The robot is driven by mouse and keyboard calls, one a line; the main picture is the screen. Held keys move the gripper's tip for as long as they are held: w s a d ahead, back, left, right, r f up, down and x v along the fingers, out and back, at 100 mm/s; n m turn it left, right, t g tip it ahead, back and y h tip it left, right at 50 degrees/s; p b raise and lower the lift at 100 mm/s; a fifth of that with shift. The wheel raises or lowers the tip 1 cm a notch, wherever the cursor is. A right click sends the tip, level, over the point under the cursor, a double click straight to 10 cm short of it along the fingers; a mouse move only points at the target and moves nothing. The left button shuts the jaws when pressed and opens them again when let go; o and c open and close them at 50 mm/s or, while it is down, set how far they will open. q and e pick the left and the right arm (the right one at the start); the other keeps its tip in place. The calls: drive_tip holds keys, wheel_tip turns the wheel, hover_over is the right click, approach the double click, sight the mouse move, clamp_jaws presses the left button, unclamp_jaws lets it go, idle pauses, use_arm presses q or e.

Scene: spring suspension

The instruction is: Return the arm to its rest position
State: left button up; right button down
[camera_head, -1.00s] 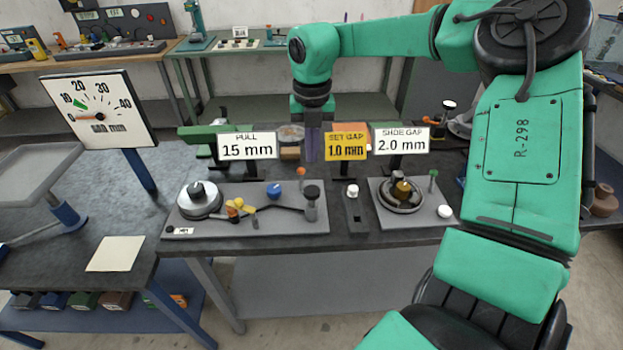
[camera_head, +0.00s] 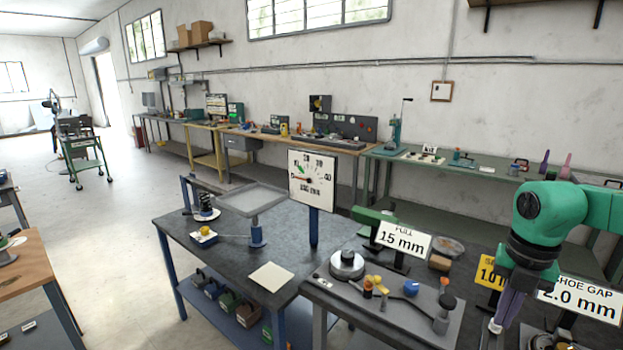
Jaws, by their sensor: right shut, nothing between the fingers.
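My right arm, green with black joints, comes in at the right edge. Its right gripper (camera_head: 503,308) points down over the bench at the lower right, with its narrow fingers together and nothing visible between them. It hangs in front of the yellow "SET GAP" sign (camera_head: 488,273) and beside the "SHOE GAP 2.0 mm" sign (camera_head: 580,299). The grey base plate (camera_head: 396,327) with a round metal part (camera_head: 347,263) and a black-topped post (camera_head: 444,312) lies to its left. My left gripper does not show.
A dial gauge (camera_head: 312,178) stands on a post on the dark table to the left, near a pale card (camera_head: 271,277) and a grey tray (camera_head: 252,199). Open floor (camera_head: 105,240) lies at the far left.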

drive_tip(key=w+a+f+m+t+y, duration=0.6)
drive_tip(key=w+f+m+t, duration=0.15)
drive_tip(key=t, duration=0.35)
drive_tip(key=s+d+f+m+g+h, duration=0.2)
drive_tip(key=s+d+f+m+h, duration=0.2)
drive_tip(key=s+f+m+h, duration=0.8)
drive_tip(key=s+a+f+m+g+y, duration=0.6)
drive_tip(key=s+a+m, duration=0.1)
drive_tip(key=s+a, duration=0.2)
drive_tip(key=s+f+g, duration=0.1)
drive_tip(key=s+f, duration=0.2)
drive_tip(key=f, duration=2.1)
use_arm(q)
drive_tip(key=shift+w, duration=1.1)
use_arm(e)
drive_tip(key=s+d+f+g, duration=0.1)
drive_tip(key=s+d+f, duration=0.2)
drive_tip(key=s+f, duration=0.9)
drive_tip(key=s, duration=0.4)
drive_tip(key=shift+f, duration=0.4)
